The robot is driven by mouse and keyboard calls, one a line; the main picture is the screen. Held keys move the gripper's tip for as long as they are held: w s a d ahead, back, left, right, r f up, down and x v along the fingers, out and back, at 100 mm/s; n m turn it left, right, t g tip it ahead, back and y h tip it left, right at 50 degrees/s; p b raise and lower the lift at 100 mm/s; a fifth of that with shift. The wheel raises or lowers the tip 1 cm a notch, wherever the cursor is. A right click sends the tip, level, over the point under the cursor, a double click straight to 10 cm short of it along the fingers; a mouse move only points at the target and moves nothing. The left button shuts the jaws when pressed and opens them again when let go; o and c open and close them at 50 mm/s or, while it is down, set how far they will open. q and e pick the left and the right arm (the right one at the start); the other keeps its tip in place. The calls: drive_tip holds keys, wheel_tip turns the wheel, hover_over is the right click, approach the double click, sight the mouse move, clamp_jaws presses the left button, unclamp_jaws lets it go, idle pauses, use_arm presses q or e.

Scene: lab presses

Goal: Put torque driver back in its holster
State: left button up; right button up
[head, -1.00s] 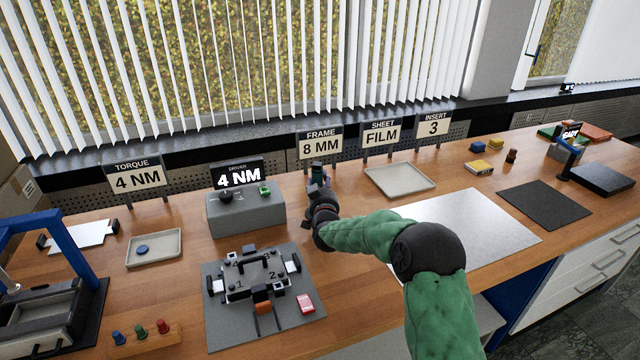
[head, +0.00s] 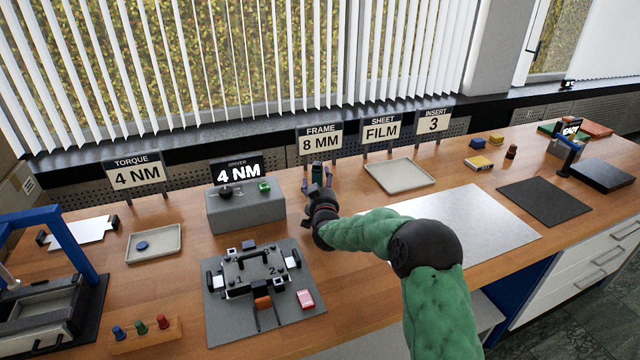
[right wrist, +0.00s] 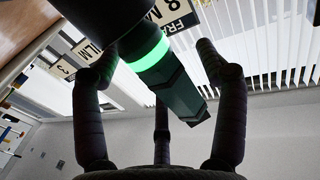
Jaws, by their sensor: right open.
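The torque driver (head: 317,174) stands upright behind the grey driver box's right side in the head view, its dark top showing above my gripper. In the right wrist view the driver (right wrist: 172,80) has a dark green faceted body, a glowing green ring and a thick black part. My right gripper (head: 320,193) is at the driver, its fingers open. In the right wrist view the fingers (right wrist: 165,85) are spread on both sides of the driver, with visible gaps. The holster cannot be made out; the gripper hides the driver's lower part. My left gripper is not in view.
The grey driver box (head: 245,209) with its 4 NM display stands left of my gripper. A fixture on a grey mat (head: 222,328) lies in front of it. An empty beige tray (head: 400,177) and a silver sheet (head: 470,225) lie to the right. Sign posts stand behind.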

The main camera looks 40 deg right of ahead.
drive_tip(key=v, duration=1.2)
drive_tip(key=shift+r, duration=0.1)
idle(0.4)
